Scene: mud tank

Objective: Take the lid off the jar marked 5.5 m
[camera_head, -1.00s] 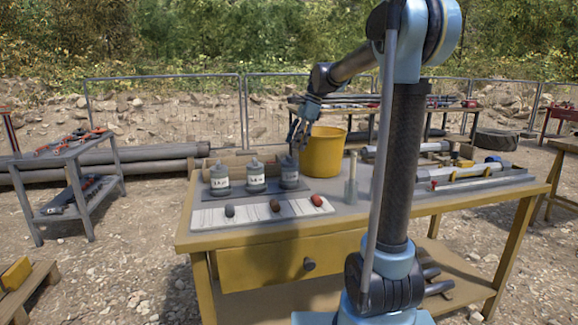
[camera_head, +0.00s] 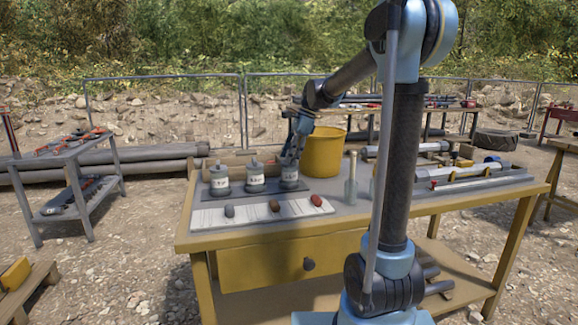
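Three grey jars with white labels stand in a row on a dark mat (camera_head: 322,186) on the yellow workbench: a left jar (camera_head: 220,183), a middle jar (camera_head: 256,180) and a right jar (camera_head: 289,181). The labels are too small to read surely; the right one may be 5.5 m. The left and middle jars have grey lids with knobs. My gripper (camera_head: 288,161) is low at the top of the right jar, tilted, and covers most of its lid. Whether the fingers are around the knob or touching it, I cannot tell.
A yellow bucket (camera_head: 324,152) stands close behind and right of my gripper. In front, a white board (camera_head: 245,217) bears three small lumps. A pale bottle-like thing (camera_head: 351,184) stands to the right. Long tubes in a tray (camera_head: 470,176) lie on the bench's right side.

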